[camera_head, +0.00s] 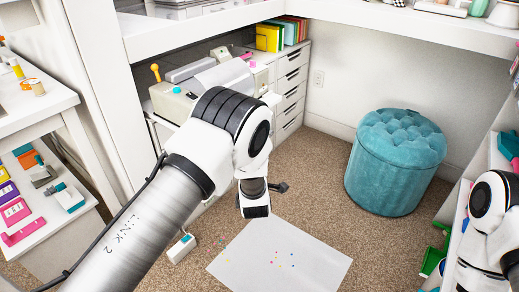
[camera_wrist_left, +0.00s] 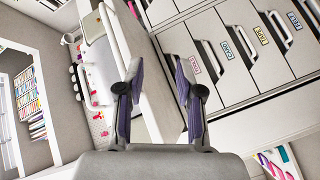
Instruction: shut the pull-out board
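The pull-out board (camera_head: 153,117) is white and stands out at the left of the closet under a pale craft machine (camera_head: 185,98). My left arm hides much of it. In the left wrist view, the machine and a pale panel edge (camera_wrist_left: 152,88), which may be the board's, lie beyond the fingers. My left gripper (camera_wrist_left: 158,72) has its two dark fingers apart with nothing clearly between them; whether they touch the panel cannot be told. In the head view its dark tip (camera_head: 281,187) shows just past my wrist, low in front of the drawers. My right gripper is out of the picture.
White drawers (camera_head: 291,88) stand behind, with labelled fronts in the wrist view (camera_wrist_left: 228,50). A teal tufted stool (camera_head: 396,165) stands right of centre. A speckled white sheet (camera_head: 280,262) lies on the carpet. A cluttered white desk (camera_head: 35,105) is at left.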

